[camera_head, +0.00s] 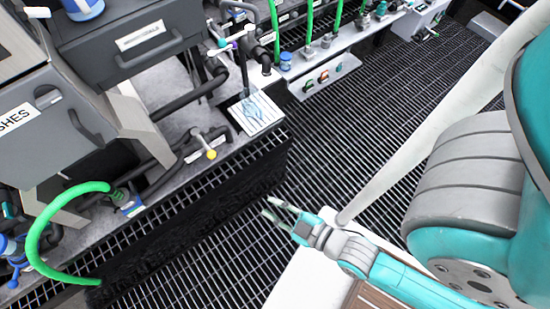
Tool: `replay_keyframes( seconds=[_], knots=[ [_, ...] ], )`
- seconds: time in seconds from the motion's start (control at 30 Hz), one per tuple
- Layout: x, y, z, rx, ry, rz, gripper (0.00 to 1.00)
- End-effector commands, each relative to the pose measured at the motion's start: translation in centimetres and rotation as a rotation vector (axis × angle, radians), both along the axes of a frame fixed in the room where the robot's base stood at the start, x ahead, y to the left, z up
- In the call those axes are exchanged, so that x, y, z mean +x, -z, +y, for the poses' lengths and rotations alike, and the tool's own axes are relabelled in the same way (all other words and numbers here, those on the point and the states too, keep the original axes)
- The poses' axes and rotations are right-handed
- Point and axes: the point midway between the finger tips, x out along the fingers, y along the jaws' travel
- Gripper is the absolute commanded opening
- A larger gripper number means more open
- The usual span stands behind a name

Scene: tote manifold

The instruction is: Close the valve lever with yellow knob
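The valve lever with the yellow knob (211,154) is on the dark piping at the left centre, below a grey bin. Its short pale handle (203,141) runs up and left from the knob to the pipe. My gripper (266,206) is over the floor grating, to the right of and below the knob in the picture, well apart from it. Its two thin fingers point left with a gap between their tips, and nothing shows between them.
A green hose (45,235) curves at lower left. Grey bins (130,68) stand above the pipes. Open grating (345,135) lies at the centre right.

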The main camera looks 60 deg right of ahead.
Motion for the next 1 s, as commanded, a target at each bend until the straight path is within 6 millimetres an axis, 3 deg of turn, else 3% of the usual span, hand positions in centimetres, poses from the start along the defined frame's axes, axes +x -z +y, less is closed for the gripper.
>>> replay_keyframes(
  seconds=[0.3,1.0],
  knots=[
    [-2.1,-1.2,0.1,0.078,0.020,0.003,0.26],
    [-2.4,-1.4,0.1,0.089,0.022,0.003,0.26]
  ],
)
